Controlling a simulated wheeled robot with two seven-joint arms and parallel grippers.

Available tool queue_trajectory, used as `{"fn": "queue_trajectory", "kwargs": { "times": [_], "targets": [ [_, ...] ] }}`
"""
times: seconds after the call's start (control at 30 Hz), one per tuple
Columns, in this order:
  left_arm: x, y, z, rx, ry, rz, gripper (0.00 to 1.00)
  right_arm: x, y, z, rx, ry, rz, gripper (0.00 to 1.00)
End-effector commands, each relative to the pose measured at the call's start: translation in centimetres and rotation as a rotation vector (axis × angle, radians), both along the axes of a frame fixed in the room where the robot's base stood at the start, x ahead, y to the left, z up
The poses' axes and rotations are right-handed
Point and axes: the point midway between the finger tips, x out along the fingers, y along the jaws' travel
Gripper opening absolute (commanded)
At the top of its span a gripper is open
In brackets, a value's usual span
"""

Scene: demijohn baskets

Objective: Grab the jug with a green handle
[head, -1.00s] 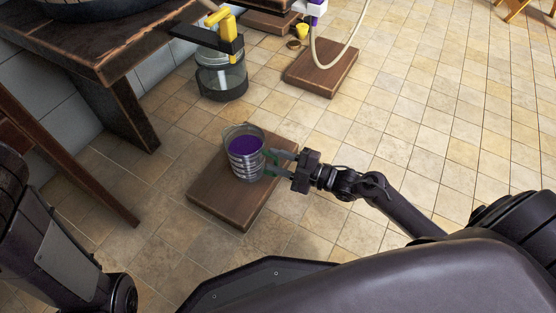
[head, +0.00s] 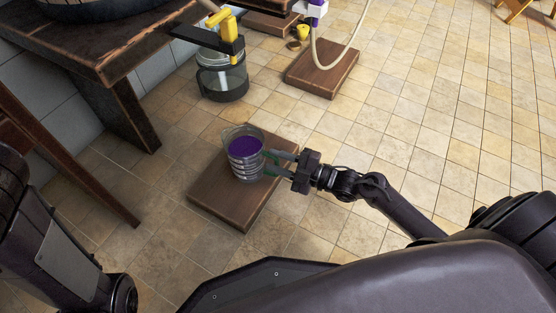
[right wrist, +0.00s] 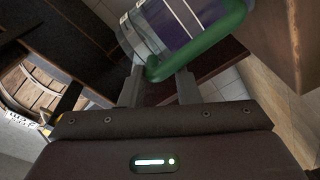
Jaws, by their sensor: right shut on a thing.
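The jug (head: 243,165) is a clear ribbed vessel with purple liquid in it and a green handle on its right side. It stands upright on or just over a brown wooden board (head: 222,207); I cannot tell whether it touches the board. My right gripper (head: 273,162) is shut on the green handle from the right. In the right wrist view the green handle (right wrist: 205,50) curves between the two fingers, and the jug's clear wall (right wrist: 143,40) shows behind it. My left gripper is not in view.
A dark wooden table (head: 110,65) stands at the upper left. Another wooden board (head: 322,72) lies at the top with a hose above.

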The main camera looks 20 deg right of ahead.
Motion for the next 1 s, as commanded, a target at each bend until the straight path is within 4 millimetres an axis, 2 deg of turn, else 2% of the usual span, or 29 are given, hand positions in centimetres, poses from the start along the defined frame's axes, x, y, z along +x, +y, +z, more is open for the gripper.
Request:
{"fn": "queue_trajectory", "kwargs": {
  "times": [0.03, 0.17, 0.2, 1.0],
  "targets": [
    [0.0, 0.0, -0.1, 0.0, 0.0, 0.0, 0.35, -0.1, -0.3, -0.7, -0.015, 0.012, -0.007, 0.0],
    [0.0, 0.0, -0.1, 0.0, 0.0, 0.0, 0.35, -0.1, -0.3, -0.7, -0.015, 0.012, -0.007, 0.0],
    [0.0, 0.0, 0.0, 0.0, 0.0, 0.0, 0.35, 0.1, -0.3, -0.1, -0.01, -0.002, -0.006, 0.0],
    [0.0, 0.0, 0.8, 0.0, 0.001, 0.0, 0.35, 0.0, -0.2, 0.4, -0.009, 0.0, -0.006, 0.0]
  ]
}}
